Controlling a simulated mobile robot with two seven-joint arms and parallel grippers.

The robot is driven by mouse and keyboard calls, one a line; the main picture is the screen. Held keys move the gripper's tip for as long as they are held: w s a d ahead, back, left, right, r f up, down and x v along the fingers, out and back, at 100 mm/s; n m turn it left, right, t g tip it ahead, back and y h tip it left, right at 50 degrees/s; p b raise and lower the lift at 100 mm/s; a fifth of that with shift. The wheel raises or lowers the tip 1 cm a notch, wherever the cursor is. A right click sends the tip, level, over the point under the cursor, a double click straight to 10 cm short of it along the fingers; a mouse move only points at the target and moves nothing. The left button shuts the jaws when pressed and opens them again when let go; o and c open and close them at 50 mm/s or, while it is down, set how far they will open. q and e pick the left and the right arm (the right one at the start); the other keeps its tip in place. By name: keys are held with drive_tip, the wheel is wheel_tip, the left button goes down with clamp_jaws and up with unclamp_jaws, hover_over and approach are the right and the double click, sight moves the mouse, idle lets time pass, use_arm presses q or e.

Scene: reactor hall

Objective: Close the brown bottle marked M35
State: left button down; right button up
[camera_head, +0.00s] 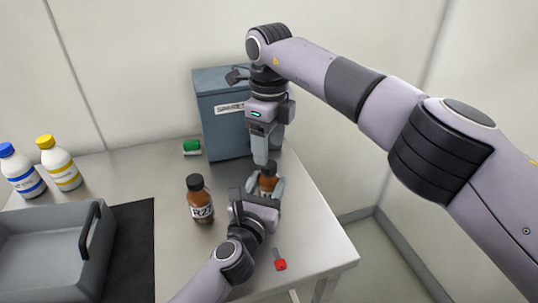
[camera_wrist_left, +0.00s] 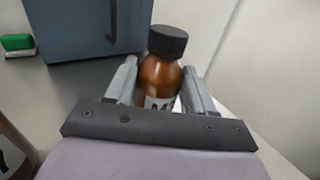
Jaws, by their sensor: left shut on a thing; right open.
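The brown bottle (camera_head: 268,182) stands near the right side of the table. A black cap (camera_wrist_left: 168,41) sits on top of it in the left wrist view; whether it is tight I cannot tell. Its label (camera_wrist_left: 160,103) is partly hidden and seems to start with M. My left gripper (camera_head: 266,189) is shut on the bottle's body, one finger on each side. My right gripper (camera_head: 261,158) is open and points down just above the bottle in the head view. Its fingertips partly hide the cap there, and contact cannot be told.
Another brown bottle (camera_head: 201,203) with a black cap stands left of my left gripper. A blue-grey cabinet (camera_head: 221,130) is behind. A green object (camera_head: 191,147), a red-headed key-like item (camera_head: 280,264), two white bottles (camera_head: 61,168) (camera_head: 23,177) and a grey tray (camera_head: 45,240) are around.

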wheel_tip(320, 180, up, 8)
drive_tip(key=shift+f, duration=0.1)
idle(0.4)
use_arm(q)
drive_tip(key=shift+c, duration=1.6)
unclamp_jaws()
drive_tip(key=shift+s, duration=0.1)
drive_tip(key=shift+p+v, duration=0.35)
drive_tip(key=shift+v, duration=3.15)
use_arm(e)
drive_tip(key=shift+r, duration=0.35)
